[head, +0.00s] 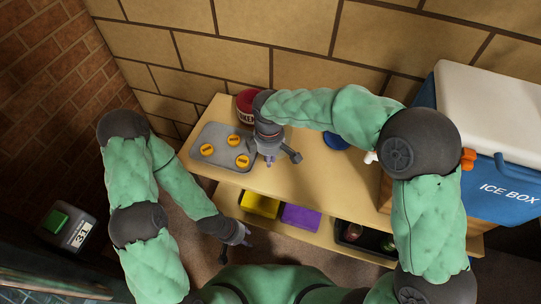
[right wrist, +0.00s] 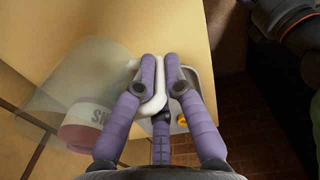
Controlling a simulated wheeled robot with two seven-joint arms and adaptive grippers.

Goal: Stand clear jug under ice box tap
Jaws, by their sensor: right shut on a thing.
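The clear jug (right wrist: 100,70) shows in the right wrist view as a see-through body with a pale handle (right wrist: 135,106). My right gripper (right wrist: 160,60) is shut on that handle, with a finger on each side. In the head view my right gripper (head: 270,158) is over the bench near the grey tray, and the jug's clear body is hard to make out. The ice box (head: 510,172) is blue with a white lid, at the right. My left gripper (head: 236,243) is open and empty, low in front of the bench.
A grey tray (head: 210,133) with yellow discs lies at the bench's left. A red tin (head: 246,104) stands behind it. A blue thing (head: 335,141) is partly hidden by my right arm. The lower shelf holds yellow (head: 260,204) and purple (head: 300,217) bins and a dark crate (head: 350,247).

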